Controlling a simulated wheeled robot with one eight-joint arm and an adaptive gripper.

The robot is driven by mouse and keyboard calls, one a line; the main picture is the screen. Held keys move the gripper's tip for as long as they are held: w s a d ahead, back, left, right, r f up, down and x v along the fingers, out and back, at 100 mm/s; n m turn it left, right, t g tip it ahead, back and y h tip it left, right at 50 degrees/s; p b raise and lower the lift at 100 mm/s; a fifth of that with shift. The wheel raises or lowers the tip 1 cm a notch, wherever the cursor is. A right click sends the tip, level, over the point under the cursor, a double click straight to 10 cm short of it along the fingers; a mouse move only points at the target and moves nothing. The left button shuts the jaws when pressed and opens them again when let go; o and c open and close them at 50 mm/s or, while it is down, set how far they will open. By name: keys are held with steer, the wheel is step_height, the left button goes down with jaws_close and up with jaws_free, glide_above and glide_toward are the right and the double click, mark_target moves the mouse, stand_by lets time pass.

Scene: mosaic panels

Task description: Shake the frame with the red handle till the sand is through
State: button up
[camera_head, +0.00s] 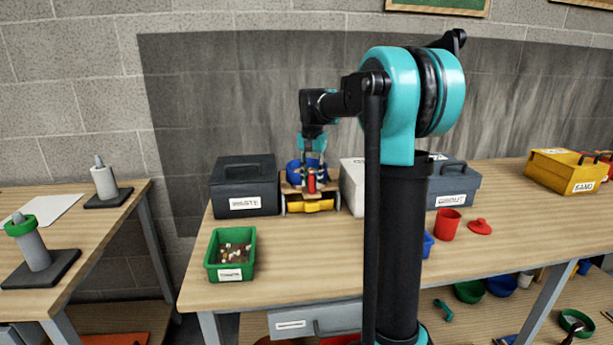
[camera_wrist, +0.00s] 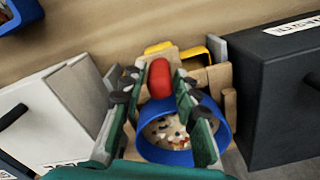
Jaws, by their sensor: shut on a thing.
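The frame with the red handle stands toward the back of the table, between two boxes. Its red handle (camera_head: 311,182) points up at the front, and it shows in the wrist view (camera_wrist: 160,78). My gripper (camera_head: 312,168) is shut on the red handle, with one finger on each side. Behind the handle is a blue round sieve (camera_head: 293,172), seen from above in the wrist view (camera_wrist: 222,135). Pale sand with small coloured bits (camera_wrist: 168,132) lies in it. A yellow tray (camera_head: 312,206) sits low in the wooden stand (camera_head: 290,190). What lies in the tray is hidden.
A dark box labelled WASTE (camera_head: 245,172) stands close on the left, and a pale box (camera_head: 352,180) close on the right. A green bin (camera_head: 229,232) with small pieces is nearer the front. A red cup (camera_head: 447,222) and red lid (camera_head: 480,227) lie right.

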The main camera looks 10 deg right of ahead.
stand_by(0.4)
steer(key=s, duration=0.3)
steer(key=shift+w, duration=1.95)
steer(key=o, duration=1.9)
